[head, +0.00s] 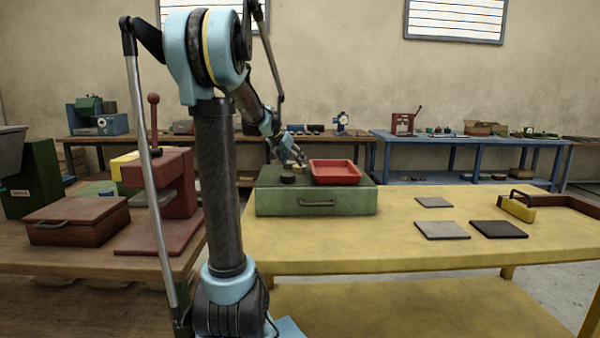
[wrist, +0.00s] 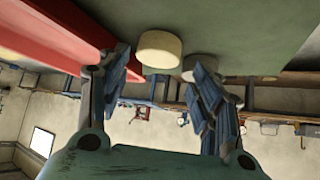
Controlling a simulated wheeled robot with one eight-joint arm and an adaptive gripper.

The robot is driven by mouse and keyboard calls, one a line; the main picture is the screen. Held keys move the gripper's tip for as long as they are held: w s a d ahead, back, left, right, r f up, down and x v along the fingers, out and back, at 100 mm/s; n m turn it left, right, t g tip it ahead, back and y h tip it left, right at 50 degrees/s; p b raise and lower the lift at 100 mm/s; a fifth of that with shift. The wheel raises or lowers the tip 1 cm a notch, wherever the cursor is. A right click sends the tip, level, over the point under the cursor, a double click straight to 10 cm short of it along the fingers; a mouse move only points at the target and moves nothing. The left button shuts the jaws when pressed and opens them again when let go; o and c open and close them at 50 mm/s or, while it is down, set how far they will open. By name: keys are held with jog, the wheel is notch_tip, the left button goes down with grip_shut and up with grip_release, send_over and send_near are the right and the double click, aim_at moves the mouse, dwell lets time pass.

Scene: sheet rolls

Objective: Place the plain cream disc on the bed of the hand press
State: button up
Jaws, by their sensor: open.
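The plain cream disc (wrist: 159,48) sits on the green box (head: 315,203), beside the red tray. My gripper (wrist: 158,68) is open, with its fingertips close to the cream disc, which shows between and just beyond them; nothing is held. A grey disc (wrist: 202,64) lies beside it, near one fingertip. In the head view my gripper (head: 298,157) is small, above the back of the green box, and mostly covers the cream disc. The red hand press (head: 176,184), with an upright lever, stands on the brown table at left; my arm partly hides its flat bed (head: 140,238).
The red tray (head: 335,172) and a dark disc (head: 288,179) are on the green box. A brown lidded box (head: 78,220) stands left of the press. Flat grey and black plates (head: 498,230) lie on the yellow table (head: 400,255), whose front is clear.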

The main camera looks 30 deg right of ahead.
aim_at(298, 166)
jog(key=shift+x, duration=2.6)
jog(key=shift+s+d+r, duration=0.1)
jog(key=shift+r, duration=0.05)
jog(key=c, duration=0.9)
jog(key=shift+r, duration=0.1)
jog(key=shift+c, duration=0.2)
